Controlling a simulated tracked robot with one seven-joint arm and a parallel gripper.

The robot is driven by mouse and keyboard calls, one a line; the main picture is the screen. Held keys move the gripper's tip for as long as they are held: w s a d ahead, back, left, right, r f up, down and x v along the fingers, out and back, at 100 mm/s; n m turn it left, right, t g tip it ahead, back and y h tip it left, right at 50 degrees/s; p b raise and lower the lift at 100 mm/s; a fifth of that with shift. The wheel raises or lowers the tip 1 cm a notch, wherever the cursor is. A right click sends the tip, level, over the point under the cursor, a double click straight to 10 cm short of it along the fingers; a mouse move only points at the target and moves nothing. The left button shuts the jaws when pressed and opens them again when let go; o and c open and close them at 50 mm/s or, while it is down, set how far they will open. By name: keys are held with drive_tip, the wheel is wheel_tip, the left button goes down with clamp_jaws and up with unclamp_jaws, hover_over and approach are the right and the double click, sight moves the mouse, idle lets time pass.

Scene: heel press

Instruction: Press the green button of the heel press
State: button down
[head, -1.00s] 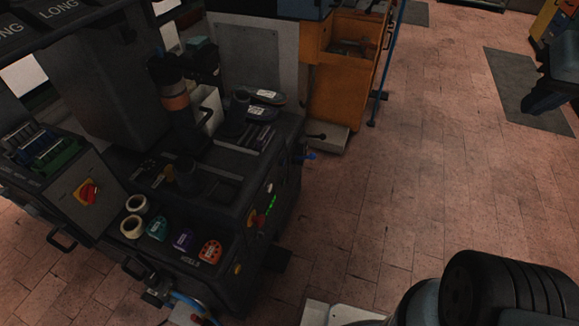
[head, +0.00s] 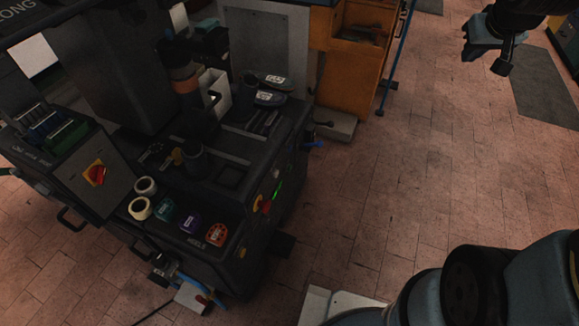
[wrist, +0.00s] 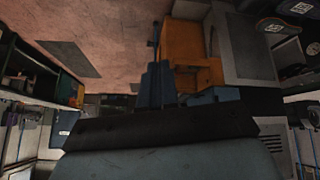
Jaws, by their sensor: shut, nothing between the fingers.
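The heel press (head: 215,215) is the dark machine at left in the head view. Its small lit green button (head: 278,189) is on the side panel facing the open floor, near a red knob (head: 266,208) and below a small white button (head: 276,173). My gripper (head: 487,50) is at the upper right of the head view, well apart from the press. It is shut and empty. In the wrist view my gripper (wrist: 157,75) points towards the floor and an orange cabinet; the green button is not visible there.
Open brick floor (head: 370,190) lies between the press and my arm. The orange cabinet (head: 352,60) stands behind, with a blue post (head: 396,55) beside it. Rolls of tape, coloured heel pieces (head: 190,222) and shoes (head: 272,88) lie on the press. A red-and-yellow switch (head: 95,173) is at left.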

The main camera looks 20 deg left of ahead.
sight(290, 168)
drive_tip(key=w+a+f+n+y, duration=0.1)
drive_tip(key=w+a+f+n, duration=0.1)
drive_tip(key=w+a+f, duration=0.55)
drive_tip(key=w+a+f+n+y, duration=0.1)
drive_tip(key=w+a+f, duration=0.25)
drive_tip(key=f, duration=0.75)
drive_tip(key=w+a+f+n+y, duration=0.2)
drive_tip(key=w+a+f, duration=0.3)
drive_tip(key=f, duration=0.5)
drive_tip(key=s+a+f+n+y, duration=0.1)
drive_tip(key=s+a+f, duration=0.3)
drive_tip(key=f, duration=0.7)
drive_tip(key=s+a+f+n+y, duration=0.1)
drive_tip(key=s+a+f, duration=0.3)
drive_tip(key=f, duration=0.6)
drive_tip(key=s+a+f+n+y, duration=0.1)
drive_tip(key=s+a+f, duration=0.3)
drive_tip(key=f, duration=0.7)
drive_tip(key=shift+s+a+f+g+y, duration=0.15)
drive_tip(key=shift+s+f+g+y, duration=0.2)
drive_tip(key=shift+s+y, duration=0.6)
drive_tip(key=shift+s+h, duration=0.2)
drive_tip(key=shift+h, duration=0.05)
drive_tip(key=a, duration=0.8)
drive_tip(key=shift+w+a, duration=0.35)
drive_tip(key=shift+a, duration=0.05)
drive_tip(key=shift+a+r, duration=0.1)
drive_tip(key=shift+a, duration=0.05)
